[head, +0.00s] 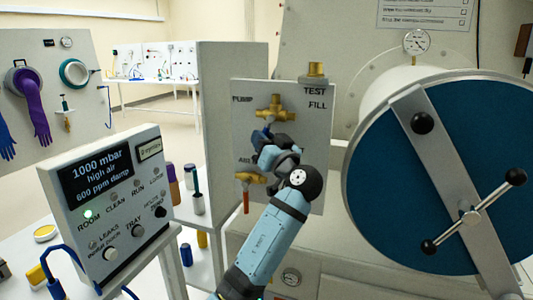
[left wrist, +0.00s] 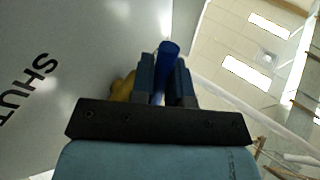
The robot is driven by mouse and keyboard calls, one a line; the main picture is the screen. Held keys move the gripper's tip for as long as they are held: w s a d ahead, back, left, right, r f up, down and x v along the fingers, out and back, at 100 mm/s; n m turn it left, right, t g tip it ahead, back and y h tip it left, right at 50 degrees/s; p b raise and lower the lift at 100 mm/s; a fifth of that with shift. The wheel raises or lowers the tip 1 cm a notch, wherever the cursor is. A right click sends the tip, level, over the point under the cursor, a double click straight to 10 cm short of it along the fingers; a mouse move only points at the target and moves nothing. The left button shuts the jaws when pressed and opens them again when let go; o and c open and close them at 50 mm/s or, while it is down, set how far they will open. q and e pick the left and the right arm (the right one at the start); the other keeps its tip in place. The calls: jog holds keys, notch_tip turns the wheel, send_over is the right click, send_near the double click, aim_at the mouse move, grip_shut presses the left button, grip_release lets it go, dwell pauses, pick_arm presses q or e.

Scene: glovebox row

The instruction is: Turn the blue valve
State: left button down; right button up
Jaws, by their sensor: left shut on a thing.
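The blue valve handle (left wrist: 169,52) shows upright in the left wrist view, between the two fingers of my left gripper (left wrist: 166,72), which is shut on it. A yellowish brass part (left wrist: 123,88) shows beside the fingers. In the head view, my left gripper (head: 268,138) reaches up to the brass valve body (head: 274,108) on the white panel (head: 310,140), below the PUMP and TEST labels. The gripper hides most of the blue handle there. A second brass valve (head: 249,178) with an orange-red handle (head: 246,202) is just below left. My right gripper is not in view.
A large round blue door (head: 385,190) with a silver bar and crossed handle stands close on the right. A control box (head: 108,205) with a lit display stands on the left. A small shelf with bottles (head: 198,203) lies between box and panel.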

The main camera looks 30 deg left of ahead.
pick_arm(q)
jog(key=shift+s+a+r+m+t+y+b, duration=0.15)
jog(key=shift+a+m+t+y+b, duration=0.2)
jog(key=shift+m+t+b, duration=0.35)
jog(key=shift+a+r+m+t+y+b, duration=0.1)
jog(key=shift+a+m+t+y+b, duration=0.1)
jog(key=shift+m+t+y+b, duration=0.45)
jog(key=shift+h, duration=0.3)
jog(key=c, duration=1.1)
grip_release()
jog(key=b+v, duration=0.1)
jog(key=v, duration=1.2)
jog(key=shift+s+d+f+b, duration=0.1)
jog(key=shift+d+b, duration=0.25)
jog(key=shift+d, duration=0.05)
